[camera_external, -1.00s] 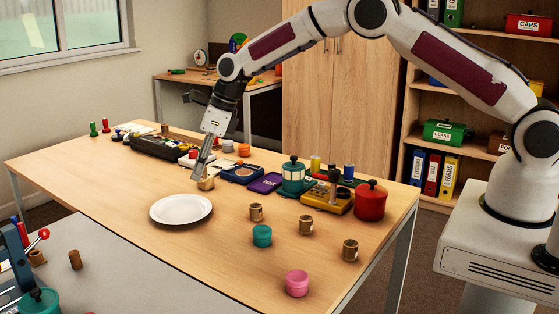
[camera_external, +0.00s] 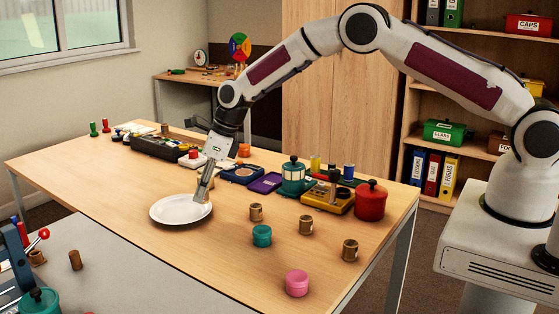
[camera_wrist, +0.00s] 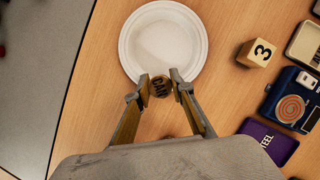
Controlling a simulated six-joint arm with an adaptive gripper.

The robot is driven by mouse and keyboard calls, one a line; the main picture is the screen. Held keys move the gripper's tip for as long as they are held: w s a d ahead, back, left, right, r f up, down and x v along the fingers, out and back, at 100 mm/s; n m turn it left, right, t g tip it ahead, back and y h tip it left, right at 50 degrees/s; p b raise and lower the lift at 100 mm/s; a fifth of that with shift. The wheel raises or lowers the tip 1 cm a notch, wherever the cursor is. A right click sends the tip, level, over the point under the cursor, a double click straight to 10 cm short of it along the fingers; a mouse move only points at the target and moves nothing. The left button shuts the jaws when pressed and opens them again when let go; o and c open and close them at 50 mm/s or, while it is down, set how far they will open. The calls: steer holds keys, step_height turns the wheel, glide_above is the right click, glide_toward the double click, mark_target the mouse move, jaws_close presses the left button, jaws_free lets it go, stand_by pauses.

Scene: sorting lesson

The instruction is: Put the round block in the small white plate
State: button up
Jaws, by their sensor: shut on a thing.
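My gripper (camera_external: 203,196) is shut on a small round wooden block (camera_wrist: 160,87), whose dark-lettered top shows between the fingertips in the wrist view. My gripper also shows at the bottom of the wrist view (camera_wrist: 160,88). The white plate (camera_external: 175,211) lies flat on the wooden table, and it fills the top middle of the wrist view (camera_wrist: 160,42). The held block overlaps the plate's near rim in the wrist view. In the external view my fingertips are over the plate's right edge. I cannot tell the block's height above it.
A wooden cube marked 3 (camera_wrist: 258,53) lies beside the plate. A blue case (camera_wrist: 293,100) and a purple case (camera_wrist: 268,141) lie farther right.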

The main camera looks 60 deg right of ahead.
steer(key=shift+f, duration=0.8)
steer(key=shift+f, duration=0.4)
steer(key=o, duration=0.8)
steer(key=shift+o, duration=0.2)
steer(key=shift+r, duration=0.75)
steer(key=v, duration=1.1)
steer(key=shift+s+d+r, duration=0.15)
steer(key=shift+d, duration=0.05)
